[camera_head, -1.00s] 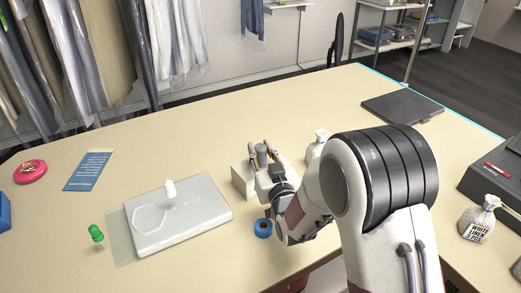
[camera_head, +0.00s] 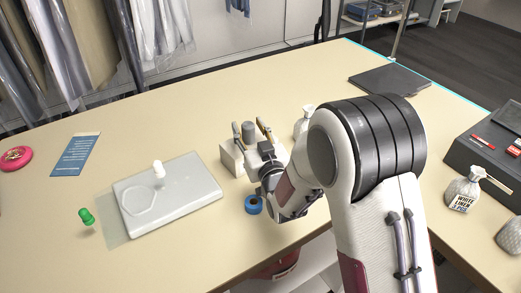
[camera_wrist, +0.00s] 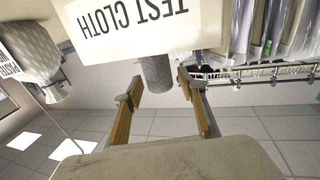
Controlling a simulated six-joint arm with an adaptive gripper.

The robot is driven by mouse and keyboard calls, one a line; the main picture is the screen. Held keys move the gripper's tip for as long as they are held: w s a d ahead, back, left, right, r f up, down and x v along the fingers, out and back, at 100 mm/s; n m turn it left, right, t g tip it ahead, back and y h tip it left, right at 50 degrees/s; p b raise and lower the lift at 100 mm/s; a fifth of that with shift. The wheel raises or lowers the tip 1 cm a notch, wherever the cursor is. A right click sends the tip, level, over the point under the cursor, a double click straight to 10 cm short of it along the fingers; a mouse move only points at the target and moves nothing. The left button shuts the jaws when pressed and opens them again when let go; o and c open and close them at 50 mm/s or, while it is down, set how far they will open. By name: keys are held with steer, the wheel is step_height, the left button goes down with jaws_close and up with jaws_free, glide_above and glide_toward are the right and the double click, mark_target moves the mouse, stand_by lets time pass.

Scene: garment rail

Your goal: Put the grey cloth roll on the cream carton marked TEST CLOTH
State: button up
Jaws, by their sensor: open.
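The grey cloth roll (camera_head: 248,130) stands upright on the cream carton (camera_head: 231,161). In the wrist view, which is upside down, the roll (camera_wrist: 156,74) meets the face of the carton next to the one with the print TEST CLOTH (camera_wrist: 125,32). My gripper (camera_head: 250,130) is open, its fingers apart on either side of the roll. In the wrist view my gripper (camera_wrist: 157,83) shows a gap between each finger and the roll. My gripper and wrist hide part of the carton in the head view.
A blue tape ring (camera_head: 253,204) lies in front of the carton. A pale slab (camera_head: 178,198) with a white knob (camera_head: 158,170) lies to the left. A tagged pouch (camera_head: 463,190) is at the right.

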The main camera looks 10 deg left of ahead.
steer(key=v, duration=1.1)
steer(key=shift+s+d, duration=0.1)
stand_by(1.0)
steer(key=s+d+r+m+g+h, duration=0.2)
steer(key=d+r+h, duration=0.1)
steer(key=d, duration=0.6)
steer(key=s+d+r+m+g+h, duration=0.15)
steer(key=d+h, duration=0.25)
steer(key=d, duration=0.4)
steer(key=s+d+m+g+h, duration=0.1)
steer(key=s+d, duration=0.3)
steer(key=s, duration=0.4)
steer(key=s+d+r+m+g, duration=0.1)
steer(key=s+d+g, duration=0.2)
steer(key=s, duration=0.5)
steer(key=s+d+r+m+g+h, duration=0.1)
steer(key=s+d+g, duration=0.1)
steer(key=s+d, duration=0.3)
steer(key=s, duration=0.3)
steer(key=shift+d+h, duration=0.3)
steer(key=shift+d, duration=0.05)
